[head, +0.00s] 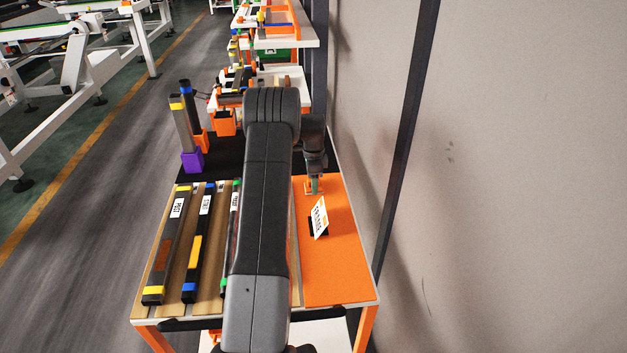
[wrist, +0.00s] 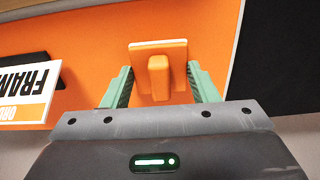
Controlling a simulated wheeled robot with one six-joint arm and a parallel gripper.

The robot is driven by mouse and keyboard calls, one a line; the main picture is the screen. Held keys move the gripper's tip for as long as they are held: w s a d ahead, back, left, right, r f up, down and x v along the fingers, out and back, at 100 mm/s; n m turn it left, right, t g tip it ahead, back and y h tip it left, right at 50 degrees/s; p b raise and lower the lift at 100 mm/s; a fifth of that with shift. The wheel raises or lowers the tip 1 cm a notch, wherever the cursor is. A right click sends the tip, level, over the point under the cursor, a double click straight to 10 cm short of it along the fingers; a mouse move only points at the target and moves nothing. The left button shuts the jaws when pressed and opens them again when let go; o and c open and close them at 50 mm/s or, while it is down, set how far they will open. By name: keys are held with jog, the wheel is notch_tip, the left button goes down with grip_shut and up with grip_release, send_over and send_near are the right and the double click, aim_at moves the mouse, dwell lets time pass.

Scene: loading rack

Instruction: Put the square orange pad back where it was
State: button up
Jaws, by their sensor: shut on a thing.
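The square orange pad (wrist: 160,52) shows in the wrist view as a flat plate with a raised block on it. My gripper (wrist: 160,78) has its green fingers on both sides of the pad and is shut on it. In the head view my gripper (head: 314,185) points down over the far part of the orange tabletop (head: 335,270). The pad is small there, low between the fingers. I cannot tell whether it touches the tabletop.
A white sign (head: 319,217) in a black stand is close in front of my gripper; it also shows in the wrist view (wrist: 25,90). Labelled bars (head: 167,250) lie on the left. A black mat (head: 222,165) is behind. A wall (head: 500,180) bounds the right. The near orange surface is clear.

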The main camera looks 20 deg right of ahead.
jog(key=o, duration=0.5)
jog(key=shift+f, duration=0.15)
jog(key=o, duration=0.4)
jog(key=shift+o, duration=0.2)
notch_tip(320, 180, up, 12)
jog(key=b, duration=0.1)
jog(key=shift+r, duration=0.2)
